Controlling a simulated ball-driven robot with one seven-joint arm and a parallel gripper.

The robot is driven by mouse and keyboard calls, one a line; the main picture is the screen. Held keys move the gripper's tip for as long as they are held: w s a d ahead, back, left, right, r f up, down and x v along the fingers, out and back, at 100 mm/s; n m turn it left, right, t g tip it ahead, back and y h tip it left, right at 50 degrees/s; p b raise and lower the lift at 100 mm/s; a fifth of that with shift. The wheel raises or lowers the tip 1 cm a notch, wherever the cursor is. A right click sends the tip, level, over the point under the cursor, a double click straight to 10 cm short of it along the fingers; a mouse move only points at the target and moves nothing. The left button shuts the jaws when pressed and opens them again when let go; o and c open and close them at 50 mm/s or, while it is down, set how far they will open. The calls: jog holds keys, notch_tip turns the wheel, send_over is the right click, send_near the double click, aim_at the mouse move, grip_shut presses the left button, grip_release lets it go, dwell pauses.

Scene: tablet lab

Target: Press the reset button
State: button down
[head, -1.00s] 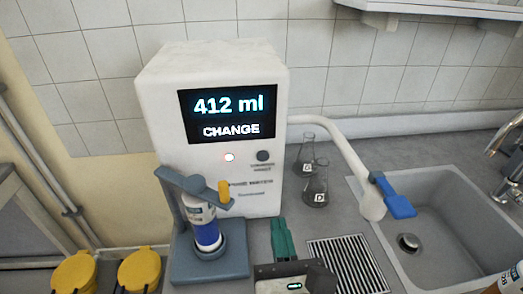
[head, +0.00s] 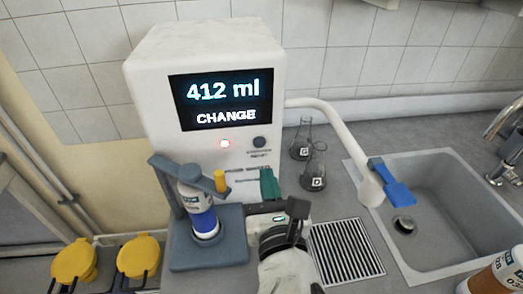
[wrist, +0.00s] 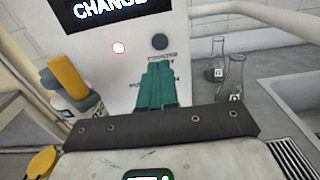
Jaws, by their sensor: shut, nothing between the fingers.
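The reset button (head: 260,143) is a dark round knob on the white machine's front (head: 143,105), below the screen (head: 222,101) and right of a lit red lamp (head: 225,143). In the wrist view the button (wrist: 160,41) shows just above my fingertips. My gripper (head: 267,173) has green fingers, shut and empty. They point at the machine's front, below the button, and appear apart from it. In the wrist view the fingers (wrist: 160,68) cover part of the small printed label. The screen reads "412 ml" and "CHANGE".
A cartridge (head: 200,207) stands in a grey holder with a yellow-tipped lever (head: 220,181) left of my gripper. Two flasks (head: 301,142) (head: 314,175) stand to the right. A white spout arm (head: 340,125) reaches over towards the sink (head: 455,180). A drain grille (head: 345,250) lies in front.

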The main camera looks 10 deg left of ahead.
aim_at(261, 142)
jog(key=x, duration=0.7)
jog(key=shift+w+a, duration=0.15)
jog(key=shift+w, duration=0.25)
jog(key=shift+p, duration=0.3)
jog(key=shift+w+r+p, duration=0.2)
jog(key=shift+w+p, duration=0.25)
jog(key=shift+w, duration=0.2)
jog(key=shift+f, duration=0.1)
